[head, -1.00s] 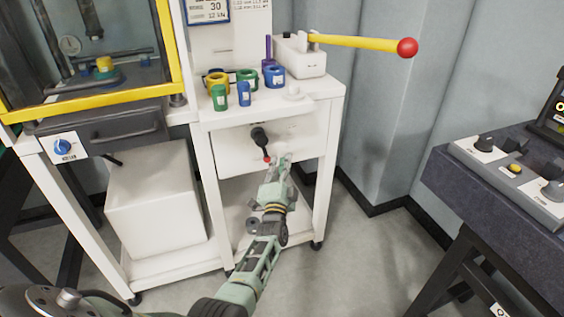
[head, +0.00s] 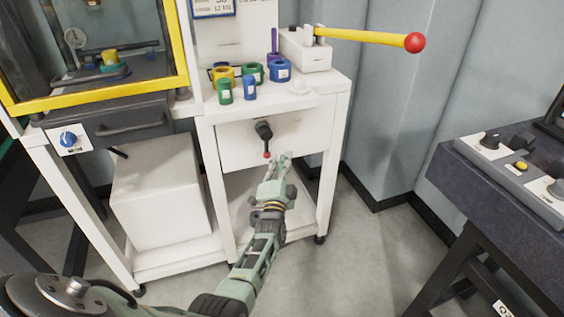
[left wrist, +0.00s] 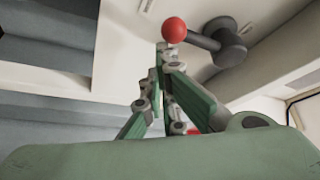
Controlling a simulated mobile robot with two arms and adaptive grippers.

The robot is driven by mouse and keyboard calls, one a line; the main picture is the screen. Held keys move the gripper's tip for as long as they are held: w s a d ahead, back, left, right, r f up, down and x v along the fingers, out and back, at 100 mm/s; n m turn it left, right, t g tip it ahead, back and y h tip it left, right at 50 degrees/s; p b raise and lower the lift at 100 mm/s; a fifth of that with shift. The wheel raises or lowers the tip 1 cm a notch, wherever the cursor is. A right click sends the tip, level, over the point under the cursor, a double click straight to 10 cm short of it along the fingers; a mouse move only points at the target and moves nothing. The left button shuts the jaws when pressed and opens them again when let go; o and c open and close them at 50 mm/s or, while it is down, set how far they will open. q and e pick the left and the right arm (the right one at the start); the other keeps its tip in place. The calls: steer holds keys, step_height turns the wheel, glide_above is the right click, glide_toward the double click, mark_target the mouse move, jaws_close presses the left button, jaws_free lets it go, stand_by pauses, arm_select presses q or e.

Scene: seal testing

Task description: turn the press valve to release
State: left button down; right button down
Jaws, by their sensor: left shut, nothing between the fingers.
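The press valve is a black lever (head: 264,132) with a red ball end (head: 267,155), on the white front panel of the cart. The lever points down in the head view. It also shows in the left wrist view as a dark hub (left wrist: 227,42) with a red ball (left wrist: 174,30). My left gripper (head: 280,157) is shut and empty, with its fingertips just right of the red ball in the head view. In the left wrist view the fingertips (left wrist: 166,55) are just below the ball. I cannot tell whether they touch it. My right gripper is out of view.
Green, blue and yellow rings and cups (head: 249,78) stand on the cart top, beside a yellow lever (head: 365,36) with a red ball. A white box (head: 158,195) stands at left. A dark table (head: 500,195) with a control box is at right. Floor between is clear.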

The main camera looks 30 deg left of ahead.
arm_select(q)
steer(key=v, duration=1.2)
